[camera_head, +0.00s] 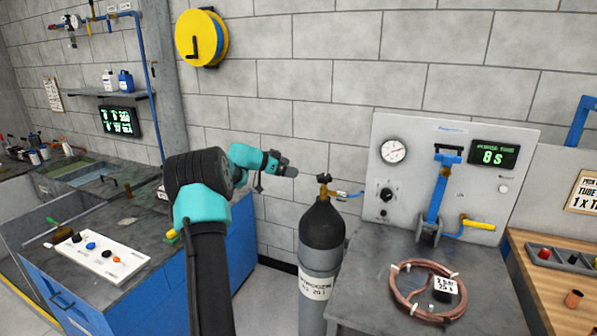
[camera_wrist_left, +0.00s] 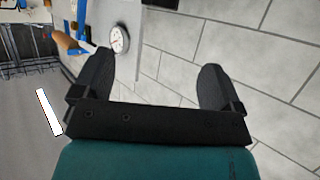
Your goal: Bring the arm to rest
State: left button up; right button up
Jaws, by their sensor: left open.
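A coil of copper tube (camera_head: 402,303) with white ties and a tag lies on the grey bench at the right, apart from the gripper. My right gripper does not show in either view.
A dark gas cylinder (camera_head: 321,225) stands beside the grey bench (camera_head: 365,285). A panel (camera_head: 420,135) with a gauge (camera_head: 393,151), a timer display and a blue lever (camera_head: 437,195) rises behind the coil. A blue workbench (camera_head: 235,240) stands left. The wall before the gripper is bare.

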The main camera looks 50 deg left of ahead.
pick_arm(q)
jog(key=shift+s+a+r, duration=0.1)
jog(key=shift+s+r, duration=0.05)
jog(key=shift+s, duration=0.3)
jog(key=shift+w, duration=0.1)
